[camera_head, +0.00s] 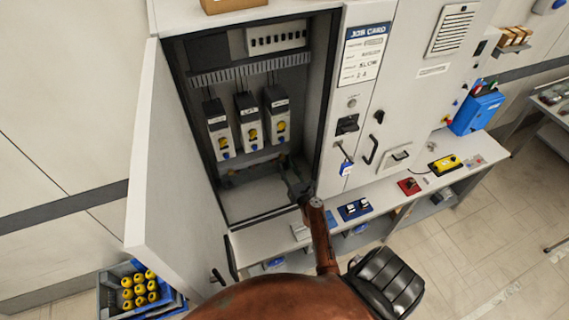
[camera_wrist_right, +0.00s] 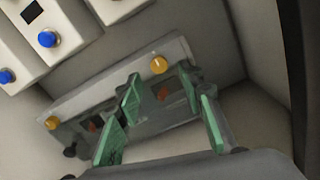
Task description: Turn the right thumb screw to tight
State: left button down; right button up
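Two orange-yellow thumb screws sit on a grey bar low inside the open cabinet (camera_head: 262,205). In the right wrist view, the right thumb screw (camera_wrist_right: 158,64) has a small pale mark on its face, and the left thumb screw (camera_wrist_right: 52,122) is at the bar's other end. My right gripper (camera_head: 291,174) reaches into the cabinet's lower right part. In the wrist view its green-padded fingers (camera_wrist_right: 160,90) are apart with nothing between them. The right screw shows just beyond the gap, apparently not gripped. My left gripper is not in view.
Three white modules (camera_head: 249,125) with yellow and blue knobs hang above the bar. The cabinet door (camera_head: 165,190) stands open on the left. A job card (camera_head: 366,50) is on the right panel. A counter (camera_head: 400,190) with small devices runs along the front.

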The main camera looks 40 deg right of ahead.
jog(key=v, duration=0.8)
jog(key=shift+s, duration=0.3)
jog(key=shift+r, duration=0.1)
